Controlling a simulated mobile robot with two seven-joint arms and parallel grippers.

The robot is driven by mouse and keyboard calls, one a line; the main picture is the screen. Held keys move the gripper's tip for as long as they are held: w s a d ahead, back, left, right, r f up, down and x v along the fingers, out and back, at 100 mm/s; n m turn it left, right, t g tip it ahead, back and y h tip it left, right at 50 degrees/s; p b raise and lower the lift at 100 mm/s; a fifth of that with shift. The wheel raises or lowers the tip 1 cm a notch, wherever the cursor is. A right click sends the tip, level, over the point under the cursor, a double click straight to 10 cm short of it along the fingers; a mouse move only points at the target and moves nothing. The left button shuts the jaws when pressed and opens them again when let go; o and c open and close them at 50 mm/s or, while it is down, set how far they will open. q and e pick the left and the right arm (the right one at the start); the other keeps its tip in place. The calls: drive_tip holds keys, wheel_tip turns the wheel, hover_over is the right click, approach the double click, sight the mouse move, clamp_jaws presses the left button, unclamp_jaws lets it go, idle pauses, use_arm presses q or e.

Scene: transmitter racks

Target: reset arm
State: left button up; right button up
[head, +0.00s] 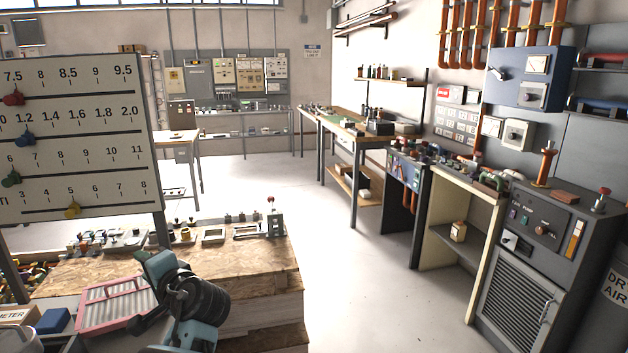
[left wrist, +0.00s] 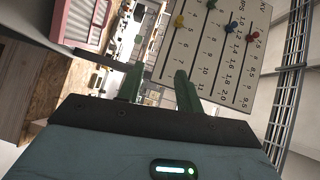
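My left gripper (left wrist: 158,74) shows in the left wrist view with its two green fingers apart and nothing between them. In the head view my teal and black left arm (head: 200,300) is bent at the lower left, in front of the wooden bench (head: 265,265). Its fingertips are hard to make out there. A slider board (head: 75,132) with red, blue, green and yellow knobs stands at the left. The board also shows beyond the fingers in the left wrist view (left wrist: 205,65). My right gripper is not in view.
A pink-framed tray (head: 115,303) and a blue box (head: 53,320) lie close beside my left arm. Small parts sit on the bench behind it. The floor (head: 310,280) in the middle is clear. A grey control cabinet (head: 530,285) and a long workbench (head: 345,128) stand at the right.

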use_arm(q)
drive_tip(key=s+d+f+m+h, duration=0.1)
drive_tip(key=s+d+f+h, duration=0.3)
drive_tip(key=f, duration=0.6)
drive_tip(key=s+f+t+h, duration=0.1)
drive_tip(key=s+f+h, duration=0.1)
drive_tip(key=s+f, duration=0.5)
drive_tip(key=s+d+f+m+h, duration=0.1)
drive_tip(key=s+d+f+h, duration=0.15)
drive_tip(key=f, duration=0.95)
drive_tip(key=s+d+f+n+h, duration=0.2)
drive_tip(key=s+f, duration=0.1)
drive_tip(key=s, duration=0.6)
drive_tip(key=s+d+f+n+g+h, duration=0.1)
drive_tip(key=s+d+f+n+h, duration=0.1)
drive_tip(key=s, duration=0.8)
drive_tip(key=s+d+f+n+g+h, duration=0.1)
drive_tip(key=s+d+f+n+h, duration=0.1)
drive_tip(key=s, duration=0.8)
wheel_tip(320, 180, down, 2)
drive_tip(key=shift+d+f+h+p, duration=0.15)
drive_tip(key=shift+f+h+p, duration=0.1)
drive_tip(key=shift+h+p, duration=0.25)
